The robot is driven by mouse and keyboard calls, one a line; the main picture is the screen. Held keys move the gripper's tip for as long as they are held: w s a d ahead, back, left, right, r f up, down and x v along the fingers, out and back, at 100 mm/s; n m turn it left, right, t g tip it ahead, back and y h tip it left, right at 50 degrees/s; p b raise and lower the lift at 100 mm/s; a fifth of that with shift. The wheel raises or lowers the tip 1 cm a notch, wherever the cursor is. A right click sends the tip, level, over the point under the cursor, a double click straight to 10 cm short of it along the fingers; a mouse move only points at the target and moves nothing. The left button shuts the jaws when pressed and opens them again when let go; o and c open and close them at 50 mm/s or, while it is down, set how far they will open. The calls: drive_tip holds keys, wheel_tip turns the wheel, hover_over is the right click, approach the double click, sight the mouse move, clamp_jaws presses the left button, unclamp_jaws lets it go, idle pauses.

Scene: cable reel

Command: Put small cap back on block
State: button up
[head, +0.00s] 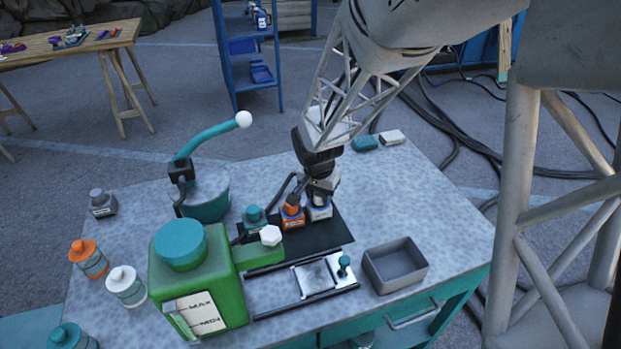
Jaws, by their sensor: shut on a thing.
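My gripper (321,190) points down over the right end of a row of three small blocks on a black mat (318,235). It is shut on a small pale cap, mostly hidden by the fingers. Directly below is a whitish-grey block (319,212); I cannot tell whether the cap touches it. Left of it stands an orange block (292,218) with an orange cap (291,202). Further left is a teal block with a teal cap (254,214).
A large green canister (195,265) stands front left. A grey open tray (395,264) is at the right. A teal pot (207,197) with a curved handle is behind left. Several small bottles line the left edge.

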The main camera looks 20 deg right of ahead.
idle(0.6)
drive_tip(key=o, duration=1)
drive_tip(key=shift+s+a+r, duration=0.15)
drive_tip(key=shift+r, duration=1.65)
drive_tip(key=shift+s+a+r, duration=0.15)
drive_tip(key=shift+r, duration=1.9)
